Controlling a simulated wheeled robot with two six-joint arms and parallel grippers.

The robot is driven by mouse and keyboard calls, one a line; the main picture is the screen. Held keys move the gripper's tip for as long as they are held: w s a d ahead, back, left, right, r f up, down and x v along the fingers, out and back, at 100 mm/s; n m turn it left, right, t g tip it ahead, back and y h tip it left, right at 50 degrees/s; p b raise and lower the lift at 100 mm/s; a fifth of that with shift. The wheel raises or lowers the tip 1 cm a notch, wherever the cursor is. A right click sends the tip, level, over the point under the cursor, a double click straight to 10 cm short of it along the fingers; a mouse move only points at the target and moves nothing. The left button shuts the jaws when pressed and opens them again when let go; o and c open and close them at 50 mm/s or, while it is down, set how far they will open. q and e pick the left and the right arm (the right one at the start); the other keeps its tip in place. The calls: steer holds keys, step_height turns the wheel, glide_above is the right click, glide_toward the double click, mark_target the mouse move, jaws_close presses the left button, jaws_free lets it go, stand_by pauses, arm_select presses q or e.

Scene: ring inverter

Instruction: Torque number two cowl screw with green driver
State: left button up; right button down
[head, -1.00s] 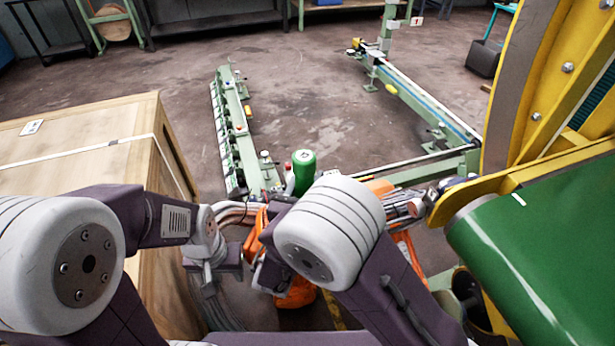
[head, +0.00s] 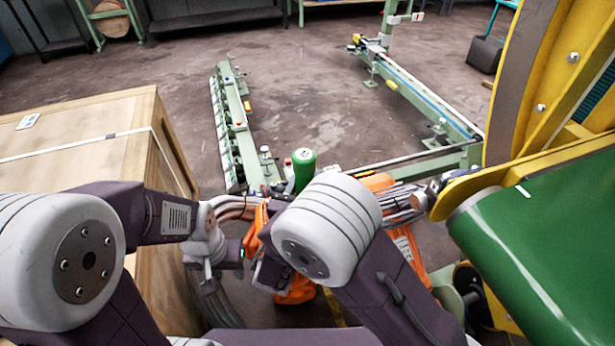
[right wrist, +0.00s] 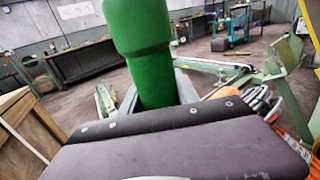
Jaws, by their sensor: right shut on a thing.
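The green driver (head: 304,168) stands roughly upright beyond my right forearm in the head view. In the right wrist view its thick green handle (right wrist: 148,50) rises behind the dark edge of my right gripper (right wrist: 168,115). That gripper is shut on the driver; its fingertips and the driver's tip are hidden. My left gripper (head: 222,256) points downward beside the wooden crate, its fingers too small and dark to judge. The yellow cowl (head: 530,130) at the right carries screw heads, one upper (head: 572,57) and one lower (head: 541,108). No number shows on them.
The wooden crate (head: 85,130) stands close on the left. A green belt (head: 550,245) fills the lower right. Pale green frame rails (head: 425,110) lie ahead, with open floor (head: 310,100) between them. Orange parts and cables crowd the space around my arms.

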steer(key=shift+f+b, duration=0.45)
steer(key=shift+f, duration=0.15)
stand_by(0.3)
steer(key=shift+f, duration=0.2)
stand_by(1.6)
steer(key=shift+r, duration=0.1)
step_height(320, 180, up, 5)
steer(key=p, duration=0.4)
steer(key=shift+p, duration=0.3)
stand_by(0.4)
